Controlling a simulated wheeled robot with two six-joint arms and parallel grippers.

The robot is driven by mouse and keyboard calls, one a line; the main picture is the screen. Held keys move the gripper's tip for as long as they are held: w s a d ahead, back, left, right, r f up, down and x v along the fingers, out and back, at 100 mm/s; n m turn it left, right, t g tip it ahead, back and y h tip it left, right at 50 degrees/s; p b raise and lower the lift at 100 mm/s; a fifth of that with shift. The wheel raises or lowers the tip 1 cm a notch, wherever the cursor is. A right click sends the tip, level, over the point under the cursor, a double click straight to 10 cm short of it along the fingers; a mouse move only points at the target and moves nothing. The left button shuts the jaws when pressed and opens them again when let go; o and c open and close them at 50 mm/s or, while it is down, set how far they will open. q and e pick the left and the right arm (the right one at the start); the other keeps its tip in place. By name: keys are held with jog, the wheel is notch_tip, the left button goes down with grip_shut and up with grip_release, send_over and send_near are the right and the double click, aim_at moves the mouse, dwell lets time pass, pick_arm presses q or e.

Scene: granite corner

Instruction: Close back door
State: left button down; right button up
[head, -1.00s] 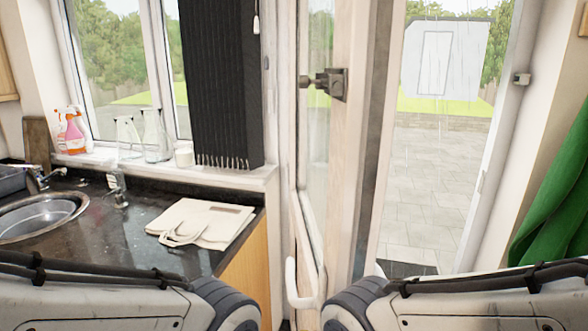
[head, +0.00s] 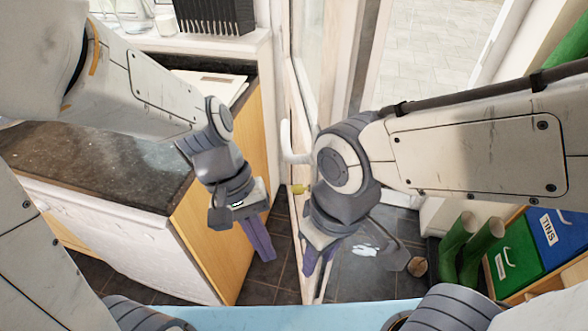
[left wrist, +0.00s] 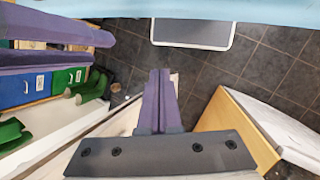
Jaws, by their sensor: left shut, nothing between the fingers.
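The back door (head: 306,55) is white with a glass pane and stands open, its near edge toward me; the doorway shows on its right. A white handle (head: 288,147) sits on its left face, with a small yellow piece (head: 298,189) below. My left gripper (head: 262,248) is shut and empty, pointing down left of the door, between it and the wooden cabinet end. Its closed purple fingers also show in the left wrist view (left wrist: 160,85). My right gripper (head: 317,262) points down at the door's near edge, fingers apart; I cannot tell whether it touches. My right arm hides part of the door.
The counter (head: 90,165) and its wooden end panel (head: 222,205) close off the left. Green boots (head: 455,245) and green and blue bins (head: 515,255) stand at the right.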

pick_arm(q)
jog(key=w+a+n+h, duration=0.1)
jog(key=w+n+h, duration=0.3)
jog(key=w+n, duration=0.3)
jog(key=n+t+h+p, duration=0.1)
jog(key=n+t+h, duration=0.35)
jog(key=n, duration=0.55)
send_near(295, 190)
jog(key=w+a+f, duration=0.1)
jog(key=a+f, duration=0.1)
jog(key=a, duration=0.2)
jog(key=shift+w+d+r+p+x, duration=0.1)
jog(key=shift+r+p+x, duration=0.2)
jog(key=shift+x, duration=2)
jog(key=shift+w+d+r+p+x, duration=0.15)
jog(key=shift+p+x, duration=0.2)
jog(key=shift+x, duration=1.95)
jog(key=shift+w+d+r+p+x, duration=0.1)
jog(key=shift+r+p+x, duration=0.2)
jog(key=shift+x, duration=2)
